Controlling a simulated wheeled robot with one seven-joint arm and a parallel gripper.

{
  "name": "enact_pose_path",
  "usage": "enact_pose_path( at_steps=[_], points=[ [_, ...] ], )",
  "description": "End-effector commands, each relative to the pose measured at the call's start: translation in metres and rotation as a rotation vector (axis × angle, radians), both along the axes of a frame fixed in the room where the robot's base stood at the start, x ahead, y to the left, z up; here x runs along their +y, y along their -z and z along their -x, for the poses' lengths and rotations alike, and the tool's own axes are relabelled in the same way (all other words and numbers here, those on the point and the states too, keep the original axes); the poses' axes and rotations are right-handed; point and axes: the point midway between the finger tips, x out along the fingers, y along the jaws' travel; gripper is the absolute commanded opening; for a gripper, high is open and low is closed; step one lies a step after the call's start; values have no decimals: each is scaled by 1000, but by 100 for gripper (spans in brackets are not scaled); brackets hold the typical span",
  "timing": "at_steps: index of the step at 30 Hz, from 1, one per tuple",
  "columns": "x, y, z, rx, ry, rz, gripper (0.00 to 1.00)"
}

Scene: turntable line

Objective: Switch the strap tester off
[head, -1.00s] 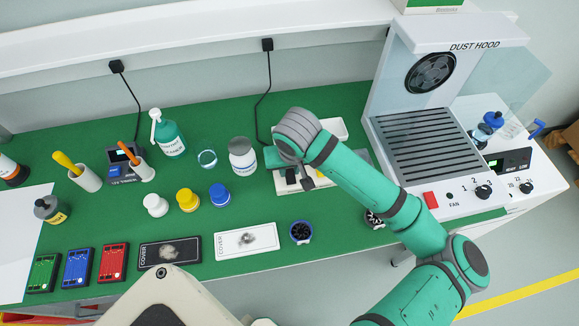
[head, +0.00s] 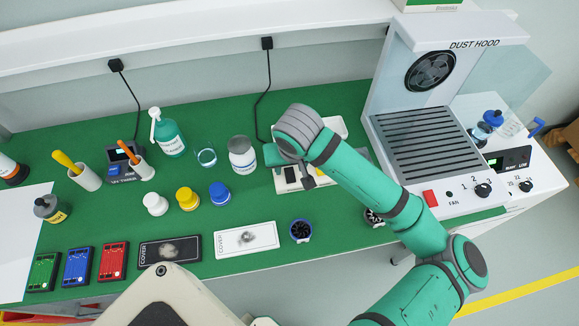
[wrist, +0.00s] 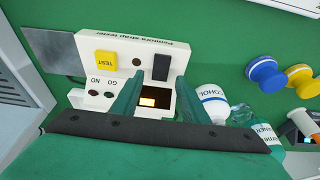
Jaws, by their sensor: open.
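The strap tester (wrist: 135,52) is a white box with a yellow TEST button (wrist: 105,64), a black switch (wrist: 161,66), two small dark indicators marked GO and NO, and a lit amber window (wrist: 148,102). I cannot tell which way the switch is set. In the head view the tester (head: 284,186) is partly hidden under my wrist. My gripper (wrist: 160,85) is open and empty above the tester, its two green fingers reaching over the box on either side of the lit window, with the black switch just beyond the tips. I cannot tell whether they touch it.
A white alcohol bottle (head: 242,158) stands left of the tester. The dust hood (head: 425,150) stands to its right. Blue (head: 219,193), yellow (head: 187,199) and white (head: 155,204) knobbed pieces stand left.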

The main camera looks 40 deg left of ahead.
Motion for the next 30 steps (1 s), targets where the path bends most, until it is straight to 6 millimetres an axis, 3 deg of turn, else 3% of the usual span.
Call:
enact_pose_path(
  at_steps=[9, 15, 30],
  points=[
    [-13, -57, 11, -3, -3, -1, 41],
    [-18, -80, 16, -2, -3, -1, 41],
    [-20, -87, 18, 0, -2, 0, 41]
  ],
)
